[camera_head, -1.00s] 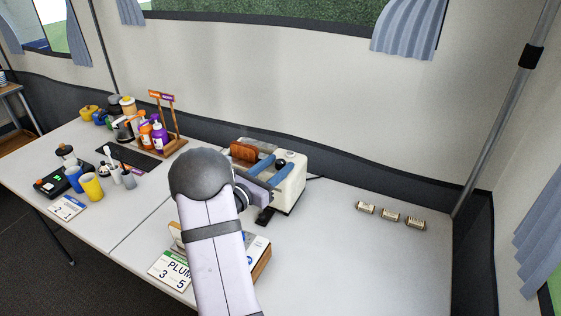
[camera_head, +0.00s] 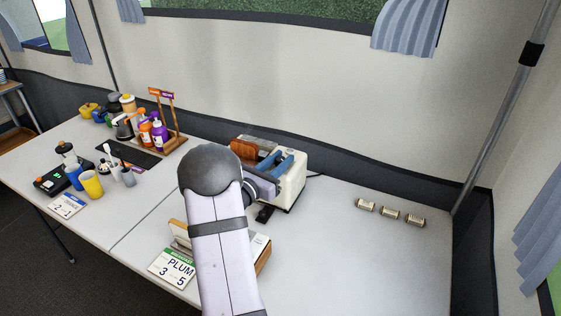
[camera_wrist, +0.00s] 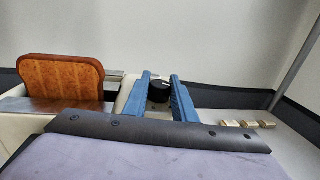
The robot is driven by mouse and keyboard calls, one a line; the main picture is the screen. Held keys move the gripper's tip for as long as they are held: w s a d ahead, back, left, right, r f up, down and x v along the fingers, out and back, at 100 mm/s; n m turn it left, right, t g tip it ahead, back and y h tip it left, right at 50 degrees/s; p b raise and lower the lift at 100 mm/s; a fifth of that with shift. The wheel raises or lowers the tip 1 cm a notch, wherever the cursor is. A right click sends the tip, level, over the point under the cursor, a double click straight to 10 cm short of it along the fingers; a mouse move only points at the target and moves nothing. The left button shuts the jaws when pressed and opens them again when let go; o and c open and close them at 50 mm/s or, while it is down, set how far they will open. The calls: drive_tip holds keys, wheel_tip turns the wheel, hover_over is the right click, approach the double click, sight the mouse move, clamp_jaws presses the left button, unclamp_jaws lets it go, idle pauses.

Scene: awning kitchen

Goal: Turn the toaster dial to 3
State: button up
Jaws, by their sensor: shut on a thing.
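The cream toaster (camera_head: 293,188) stands on the white table, with a brown toast slice (camera_head: 243,149) rising from its slot. The toast also shows at the left of the wrist view (camera_wrist: 60,78). My gripper's blue fingers (camera_head: 275,163) are at the toaster's top in the head view. In the wrist view, my gripper (camera_wrist: 160,98) is shut on the black dial (camera_wrist: 158,91), one finger on each side of it. The dial's markings and setting cannot be read, and the fingers hide it in the head view.
Three small labelled blocks (camera_head: 389,212) lie on the table to the right, with clear table around them. Bottles (camera_head: 158,135) and cups (camera_head: 92,184) are at the left.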

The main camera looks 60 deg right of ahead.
drive_tip(key=shift+s+n+t+b, duration=0.1)
drive_tip(key=shift+n+t+b, duration=1.3)
drive_tip(key=shift+t+b, duration=0.65)
drive_tip(key=shift+n+t+b, duration=0.45)
drive_tip(key=shift+n+t, duration=0.15)
drive_tip(key=shift+t, duration=0.55)
drive_tip(key=shift+r, duration=0.15)
drive_tip(key=o, duration=1)
drive_tip(key=shift+o, duration=0.2)
drive_tip(key=shift+a, duration=0.1)
